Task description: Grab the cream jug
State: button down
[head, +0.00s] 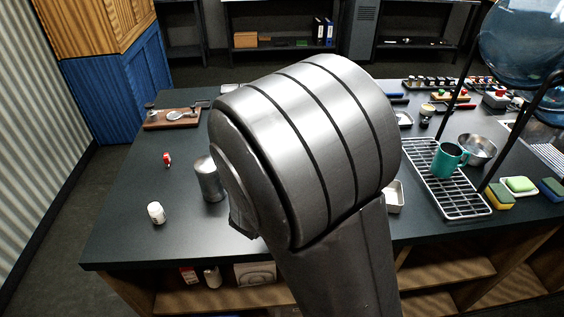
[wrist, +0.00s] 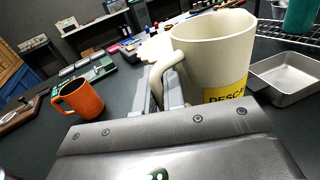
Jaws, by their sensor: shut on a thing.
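The cream jug (wrist: 212,55) stands large at the upper right of the wrist view. It is cream-coloured, with a yellow label partly reading "DESCA" and a handle on its left side. My gripper (wrist: 160,90) is shut on the jug's handle (wrist: 168,66), with a finger on either side of it. The jug looks upright or nearly so; its base is hidden behind my gripper, so I cannot tell whether it touches the counter. In the head view my arm hides the jug and my gripper.
An orange mug (wrist: 80,98) stands left of my gripper. A shallow metal tray (wrist: 290,92) lies close to the jug's right. In the head view, a wire rack (head: 425,178) holds a teal mug (head: 446,160). A metal canister (head: 208,180) stands left of my arm.

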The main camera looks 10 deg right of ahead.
jog(key=s+d+r, duration=0.2)
jog(key=d+r, duration=0.2)
jog(key=d, duration=0.2)
jog(key=shift+s+d, duration=0.2)
jog(key=shift+d, duration=0.05)
jog(key=shift+r, duration=0.15)
dwell(0.3)
dwell(1.0)
